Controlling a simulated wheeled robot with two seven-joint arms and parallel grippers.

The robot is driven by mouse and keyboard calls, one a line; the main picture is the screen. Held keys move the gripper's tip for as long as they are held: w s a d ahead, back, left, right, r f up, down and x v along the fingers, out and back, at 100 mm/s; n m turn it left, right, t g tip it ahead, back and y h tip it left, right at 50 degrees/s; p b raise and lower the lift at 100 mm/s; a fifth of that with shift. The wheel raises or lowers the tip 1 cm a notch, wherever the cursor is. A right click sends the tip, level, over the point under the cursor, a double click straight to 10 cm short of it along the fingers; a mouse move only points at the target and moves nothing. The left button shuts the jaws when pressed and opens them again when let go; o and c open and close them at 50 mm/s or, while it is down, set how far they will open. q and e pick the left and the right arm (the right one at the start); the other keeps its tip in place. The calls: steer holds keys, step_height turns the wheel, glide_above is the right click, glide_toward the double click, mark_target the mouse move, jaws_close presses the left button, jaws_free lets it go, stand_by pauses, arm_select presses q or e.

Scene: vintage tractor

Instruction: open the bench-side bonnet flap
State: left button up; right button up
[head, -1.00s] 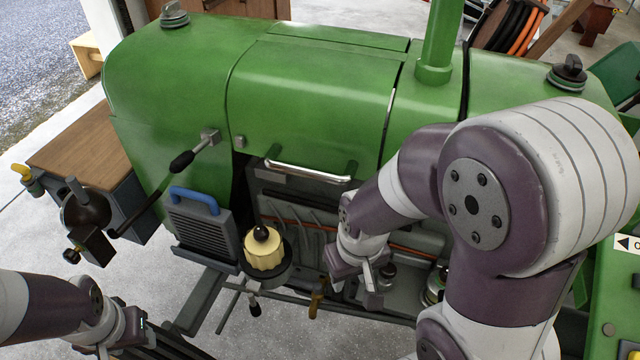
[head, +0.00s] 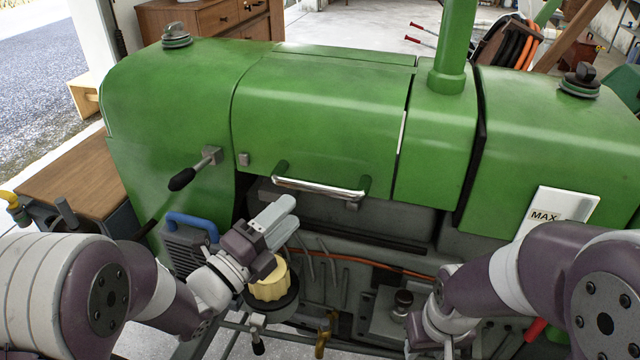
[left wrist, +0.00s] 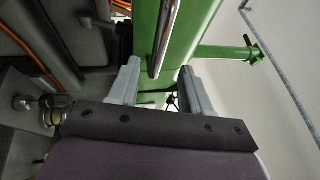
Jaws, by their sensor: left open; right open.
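The green bonnet flap (head: 320,115) is down on the side of the tractor's bonnet in the head view. A chrome bar handle (head: 318,188) on two green brackets runs along its lower edge. My left gripper (head: 282,218) is open and empty, just below the left part of the handle and apart from it. In the left wrist view the handle (left wrist: 165,38) lies ahead, between the lines of the open fingers (left wrist: 158,90). My right gripper (head: 440,342) is low at the right, in front of the engine; its fingertips are hard to make out.
A lever with a black grip (head: 183,179) sticks out left of the flap. Below my left gripper are a yellow-capped filter (head: 269,285) and a blue-handled grey case (head: 185,250). A white MAX card (head: 552,212) stands at the right. The flap's front is clear.

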mark_target(311, 192)
arm_select(q)
steer(key=p+x, duration=0.1)
steer(key=x, duration=0.7)
steer(key=shift+w+d+p, duration=0.2)
steer(key=shift+w+p, duration=0.05)
steer(key=shift+p, duration=0.1)
jaws_close()
